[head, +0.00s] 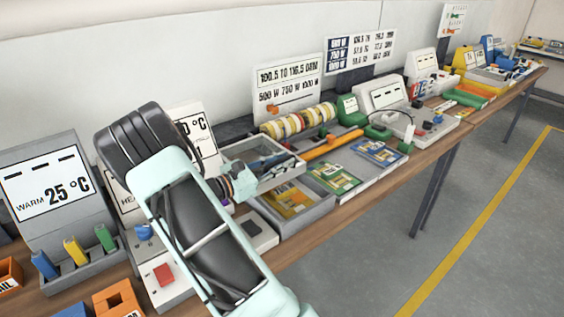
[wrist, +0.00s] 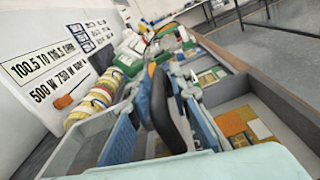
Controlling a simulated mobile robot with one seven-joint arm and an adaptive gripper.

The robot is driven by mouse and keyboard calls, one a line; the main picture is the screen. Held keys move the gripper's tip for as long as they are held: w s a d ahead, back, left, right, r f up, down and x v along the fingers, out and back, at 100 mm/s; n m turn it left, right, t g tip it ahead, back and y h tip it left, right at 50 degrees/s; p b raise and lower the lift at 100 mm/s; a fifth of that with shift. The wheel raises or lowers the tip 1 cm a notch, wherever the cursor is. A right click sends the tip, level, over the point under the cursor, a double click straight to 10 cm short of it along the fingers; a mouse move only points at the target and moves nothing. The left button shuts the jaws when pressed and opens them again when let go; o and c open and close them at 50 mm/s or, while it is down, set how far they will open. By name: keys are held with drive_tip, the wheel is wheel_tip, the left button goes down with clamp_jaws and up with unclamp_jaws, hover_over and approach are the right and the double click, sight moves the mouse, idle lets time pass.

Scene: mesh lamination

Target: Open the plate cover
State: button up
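I cannot make out for certain which part is the plate cover. An orange bar (head: 330,146) lies over the grey units in the middle of the bench; in the wrist view an orange piece (wrist: 151,69) shows beyond a dark upright bar (wrist: 166,112). My gripper (wrist: 160,125) has blue-grey fingers set apart to either side of this dark bar; I see no clear contact. In the head view my gripper (head: 240,184) is partly hidden by my arm, beside a grey open tray (head: 272,181).
A grey bin (head: 312,219) with coloured boards stands at the front edge. Coloured rolls (head: 298,120) and a white sign (head: 288,84) stand behind. A green unit (head: 350,110) is farther right. The floor (head: 385,240) in front of the bench is clear.

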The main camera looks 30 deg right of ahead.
drive_tip(key=shift+o, duration=0.8)
drive_tip(key=a, duration=1.2)
drive_tip(key=shift+s, duration=0.45)
